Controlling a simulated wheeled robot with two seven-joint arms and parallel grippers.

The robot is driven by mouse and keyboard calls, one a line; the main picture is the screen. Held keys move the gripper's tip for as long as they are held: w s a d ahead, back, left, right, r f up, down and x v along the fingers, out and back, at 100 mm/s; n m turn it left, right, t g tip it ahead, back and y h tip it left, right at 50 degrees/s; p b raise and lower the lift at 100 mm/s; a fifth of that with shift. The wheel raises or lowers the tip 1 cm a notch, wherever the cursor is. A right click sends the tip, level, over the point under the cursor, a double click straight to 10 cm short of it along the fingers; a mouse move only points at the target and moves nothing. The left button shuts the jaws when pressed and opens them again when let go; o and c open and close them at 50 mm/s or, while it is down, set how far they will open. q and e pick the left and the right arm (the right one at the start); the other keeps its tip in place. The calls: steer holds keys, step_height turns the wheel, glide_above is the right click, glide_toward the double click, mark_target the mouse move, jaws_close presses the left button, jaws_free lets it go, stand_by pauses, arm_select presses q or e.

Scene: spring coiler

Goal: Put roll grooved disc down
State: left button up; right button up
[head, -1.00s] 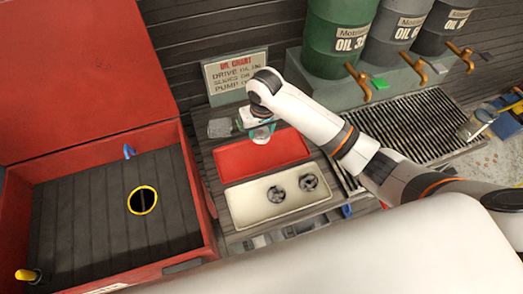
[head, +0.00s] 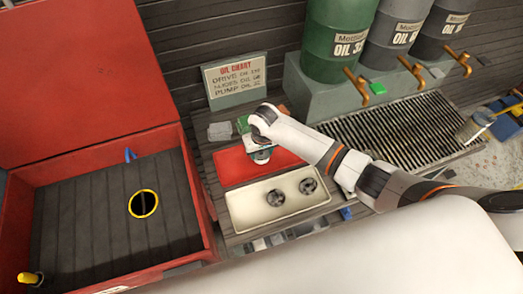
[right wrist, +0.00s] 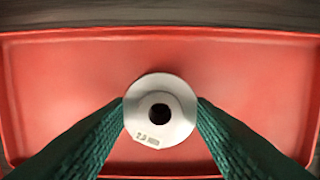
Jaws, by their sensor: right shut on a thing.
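The roll grooved disc (right wrist: 160,88) is pale and round with a dark centre hole and small lettering that seems to read 2.0 MM. My right gripper (right wrist: 160,112) is shut on it, one green finger on each side. In the right wrist view the red tray (right wrist: 60,80) fills the space below the disc. In the head view my right gripper (head: 261,156) is over the red tray (head: 235,172), and its wrist hides most of the disc. I cannot tell whether the disc touches the tray floor. My left gripper is not in view.
A cream tray (head: 250,215) with two dark grooved discs (head: 275,198) lies in front of the red tray. A red chest (head: 100,260) stands left. Oil drums (head: 335,40) and a drain grate (head: 400,130) are right.

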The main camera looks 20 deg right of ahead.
mark_target(263, 158)
steer(key=shift+f, duration=0.1)
steer(key=o, duration=1.2)
steer(key=shift+o, duration=0.2)
step_height(263, 158, up, 12)
steer(key=s, duration=0.1)
steer(key=shift+s, duration=0.25)
